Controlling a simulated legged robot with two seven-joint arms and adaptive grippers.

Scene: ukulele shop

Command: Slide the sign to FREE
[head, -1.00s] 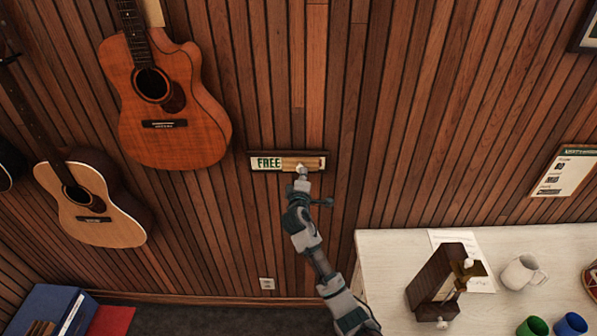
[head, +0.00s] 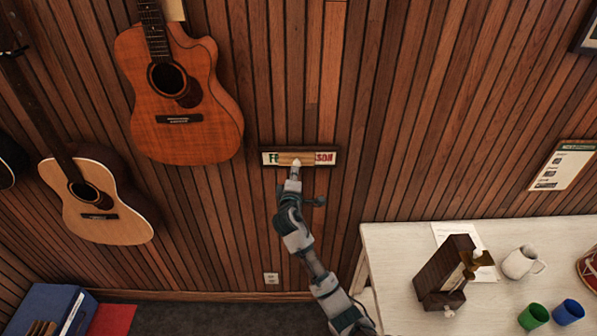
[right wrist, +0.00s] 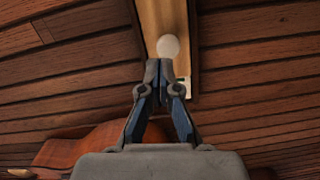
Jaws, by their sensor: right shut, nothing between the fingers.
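The sign (head: 328,165) is a narrow dark-framed strip on the plank wall. Its light wooden slider (head: 286,158) stands near the middle, covering part of each word. Green "F" letters show to its left and red "SON" letters to its right. My right gripper (head: 295,175) is shut and empty, with its tips at the slider's pale round knob (head: 297,163). In the right wrist view the closed fingertips (right wrist: 159,68) are just below the knob (right wrist: 168,47), touching or nearly so. My left gripper is not in view.
Two guitars (head: 190,130) (head: 110,220) hang left of the sign. A white table (head: 395,260) at the lower right holds a dark wooden device (head: 440,275), a white mug (head: 520,262), and green (head: 533,317) and blue (head: 567,312) cups. The wall around the sign is clear.

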